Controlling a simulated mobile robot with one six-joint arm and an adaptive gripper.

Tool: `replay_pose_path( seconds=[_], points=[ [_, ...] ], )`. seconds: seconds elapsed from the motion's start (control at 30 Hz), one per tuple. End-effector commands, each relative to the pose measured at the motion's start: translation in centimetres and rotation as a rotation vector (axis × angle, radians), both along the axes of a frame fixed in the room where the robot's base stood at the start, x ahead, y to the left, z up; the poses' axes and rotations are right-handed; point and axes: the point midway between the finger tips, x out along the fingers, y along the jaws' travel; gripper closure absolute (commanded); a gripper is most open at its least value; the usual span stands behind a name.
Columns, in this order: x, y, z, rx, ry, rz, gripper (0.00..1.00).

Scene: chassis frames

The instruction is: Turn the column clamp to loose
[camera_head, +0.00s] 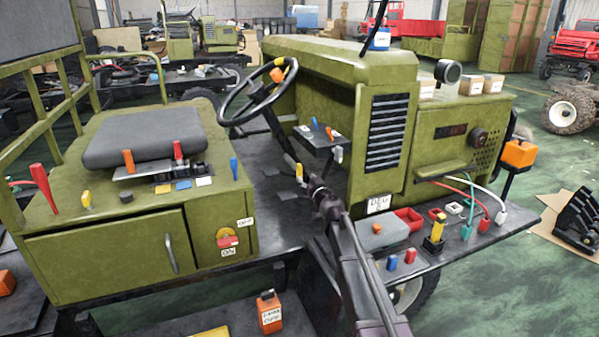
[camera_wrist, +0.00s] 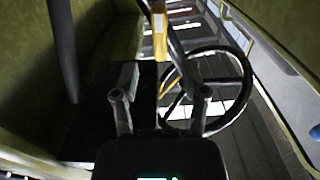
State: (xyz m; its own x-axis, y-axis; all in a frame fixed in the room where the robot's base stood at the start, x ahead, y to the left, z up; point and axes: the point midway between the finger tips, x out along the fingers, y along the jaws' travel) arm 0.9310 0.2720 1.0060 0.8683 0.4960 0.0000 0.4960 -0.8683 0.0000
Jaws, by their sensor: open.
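The steering wheel (camera_head: 233,113) stands on its dark column at the middle of the green vehicle. I cannot tell for sure which part is the column clamp. A small yellow lever (camera_head: 290,161) near the foot of the column is the likeliest, and its setting cannot be read. My gripper (camera_head: 312,178) is close to this lever in the head view, low in front of the dash. In the wrist view my gripper (camera_wrist: 163,92) is open, with nothing seen held. A yellow-orange handle (camera_wrist: 160,38) shows ahead of it, and the wheel (camera_wrist: 246,75) lies beyond the right finger.
The seat (camera_head: 145,137) and a panel of coloured levers are at the left. A small dash shelf (camera_head: 318,138) with levers is just above my gripper. The green hood (camera_head: 340,58) stands behind. A side shelf with switches and cables is at the right.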

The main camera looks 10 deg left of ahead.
Motion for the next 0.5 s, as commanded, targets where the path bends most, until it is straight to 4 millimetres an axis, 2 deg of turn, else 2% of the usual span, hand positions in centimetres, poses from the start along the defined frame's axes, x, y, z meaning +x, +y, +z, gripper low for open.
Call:
replay_pose_path(
  seconds=[0.03, 0.2, 0.5],
  points=[
    [1.1, 0.6, 0.0, 0.0, 0.0, 0.001, 0.43],
    [3.3, 1.9, 0.0, 0.0, 0.0, 0.002, 0.43],
    [5.7, 3.3, 0.0, 0.0, 0.0, 0.0, 0.43]
  ],
)
